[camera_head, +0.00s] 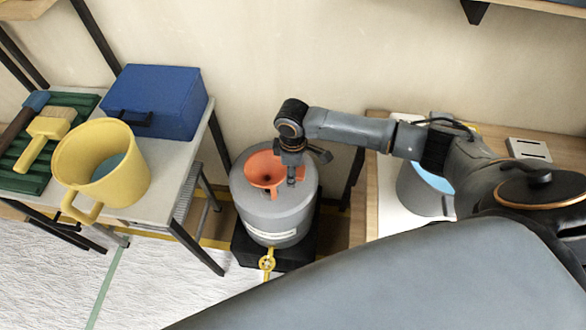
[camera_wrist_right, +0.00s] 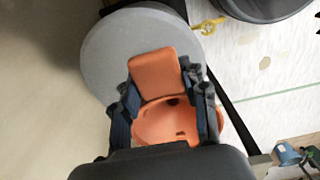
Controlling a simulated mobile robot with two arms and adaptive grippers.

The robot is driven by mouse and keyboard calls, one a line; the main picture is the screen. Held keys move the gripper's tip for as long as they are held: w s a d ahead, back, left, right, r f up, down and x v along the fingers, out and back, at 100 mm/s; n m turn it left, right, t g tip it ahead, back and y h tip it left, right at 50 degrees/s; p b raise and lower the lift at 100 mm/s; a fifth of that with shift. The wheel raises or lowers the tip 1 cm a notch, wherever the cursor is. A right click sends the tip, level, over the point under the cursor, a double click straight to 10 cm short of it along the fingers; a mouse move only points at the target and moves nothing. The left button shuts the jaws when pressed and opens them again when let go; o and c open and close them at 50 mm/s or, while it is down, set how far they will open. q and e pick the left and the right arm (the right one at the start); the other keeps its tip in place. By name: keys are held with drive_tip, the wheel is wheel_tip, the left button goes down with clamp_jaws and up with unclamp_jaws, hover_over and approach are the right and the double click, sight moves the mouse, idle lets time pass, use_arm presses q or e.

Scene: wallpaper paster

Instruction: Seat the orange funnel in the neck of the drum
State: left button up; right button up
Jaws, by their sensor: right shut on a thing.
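The grey drum (camera_head: 272,222) stands upright on a low black base by the wall, with a yellow tap on its front. The orange funnel (camera_head: 264,168) is over the drum's top, wide mouth up. My right gripper (camera_head: 296,172) is shut on the funnel's flat tab, at the right side of its bowl. In the right wrist view the funnel (camera_wrist_right: 165,124) shows at the fingers (camera_wrist_right: 168,98), with the drum's grey top (camera_wrist_right: 105,60) behind it. My left gripper is out of view.
To the left, a table (camera_head: 178,160) holds a yellow bucket (camera_head: 125,180), a blue box (camera_head: 155,100) and a green tray (camera_head: 68,102) with a brush. To the right, a wooden bench (camera_head: 372,190) bears a grey bucket (camera_head: 415,192). Wall lies close behind the drum.

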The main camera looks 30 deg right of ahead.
idle(0.6)
drive_tip(key=shift+p, duration=0.4)
drive_tip(key=shift+p, duration=0.45)
idle(0.3)
drive_tip(key=shift+f+b, duration=1.05)
drive_tip(key=shift+f, duration=1.1)
drive_tip(key=o, duration=1.5)
drive_tip(key=shift+c, duration=0.2)
wheel_tip(320, 180, up, 12)
drive_tip(key=shift+r, duration=0.1)
